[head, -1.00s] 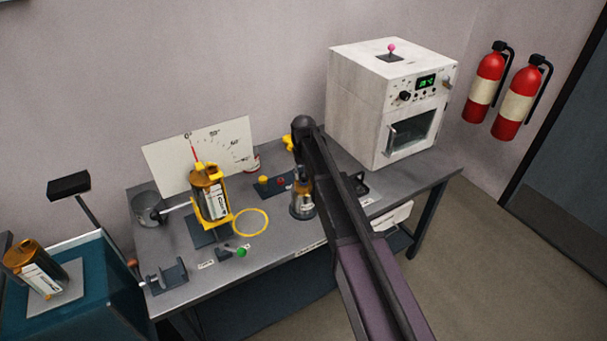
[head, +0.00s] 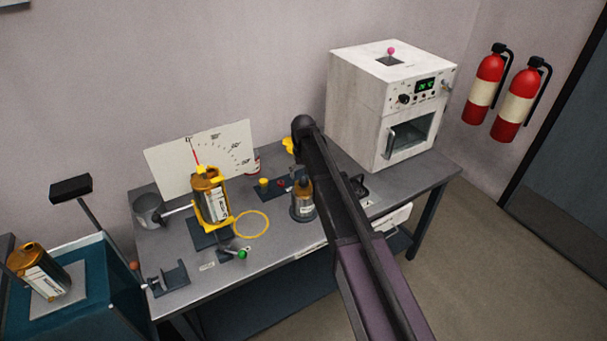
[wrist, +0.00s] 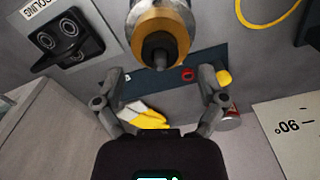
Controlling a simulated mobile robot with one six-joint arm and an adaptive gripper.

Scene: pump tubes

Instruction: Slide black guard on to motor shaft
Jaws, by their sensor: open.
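An upright bottle-shaped motor unit (head: 303,206) with an orange band and a dark grey narrow top stands on the bench beside my arm. In the wrist view the unit (wrist: 160,25) is at the top centre, and its dark tip points towards my gripper (wrist: 166,82). My gripper is open and empty, with a finger to each side, apart from the tip. In the head view my arm hides the gripper. I cannot tell which dark part is the black guard.
A dark blue plate (head: 262,194) holds small yellow and red pieces behind the unit. A white oven (head: 360,100) stands right. The bench front is partly clear.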

